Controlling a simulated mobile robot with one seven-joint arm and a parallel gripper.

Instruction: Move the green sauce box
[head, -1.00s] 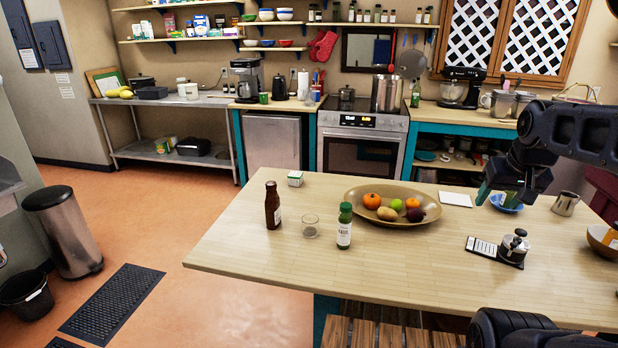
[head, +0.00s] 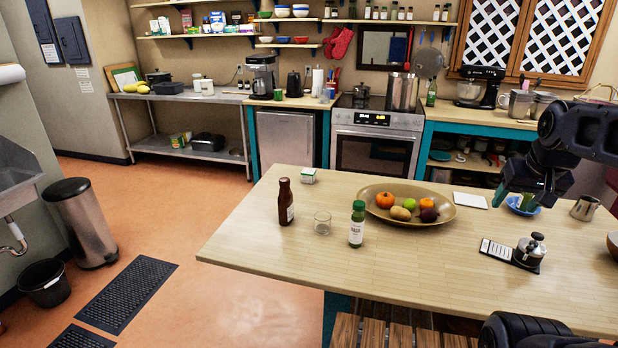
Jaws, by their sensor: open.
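A small white box with green on it (head: 308,175) stands on the near wooden table, toward its back left edge. Its label is too small to read. A green-capped bottle with a white label (head: 357,226) stands upright nearer the front. My gripper (head: 527,201) is at the right, open, with its fingers pointing down over or just in front of a blue bowl (head: 524,208). It is well to the right of the small box, with the fruit plate between. The space between its fingers is hard to make out.
A brown bottle (head: 286,203), a clear glass (head: 322,223) and a wide fruit plate (head: 376,213) stand near the box. A coffee grinder (head: 530,250) and a metal jug (head: 585,207) are at the right. The table's left front (head: 270,255) is bare.

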